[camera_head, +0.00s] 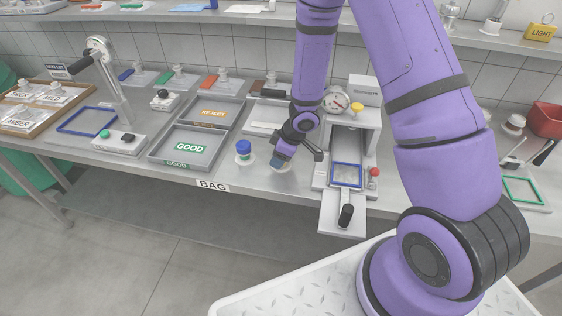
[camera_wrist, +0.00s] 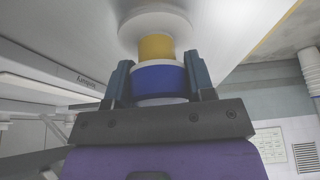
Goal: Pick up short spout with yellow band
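The short spout with the yellow band (camera_wrist: 155,48) shows in the wrist view, with a wide white flange and a blue section (camera_wrist: 158,78). My gripper (camera_wrist: 160,80) has one finger on each side of the blue section, with no clear gap on either side. The flange lies at or very near the bench surface; I cannot tell if it touches. In the head view my gripper (camera_head: 279,160) is low over the bench front, and the spout in it is mostly hidden, with only a bluish part showing.
A second spout with a blue top (camera_head: 243,148) stands just left of my gripper. The GOOD tray (camera_head: 154,152) and REJECT tray (camera_head: 238,108) are further left. A grey station with a blue-framed window (camera_head: 346,188) and a black-handled slide (camera_head: 346,216) stands close on the right.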

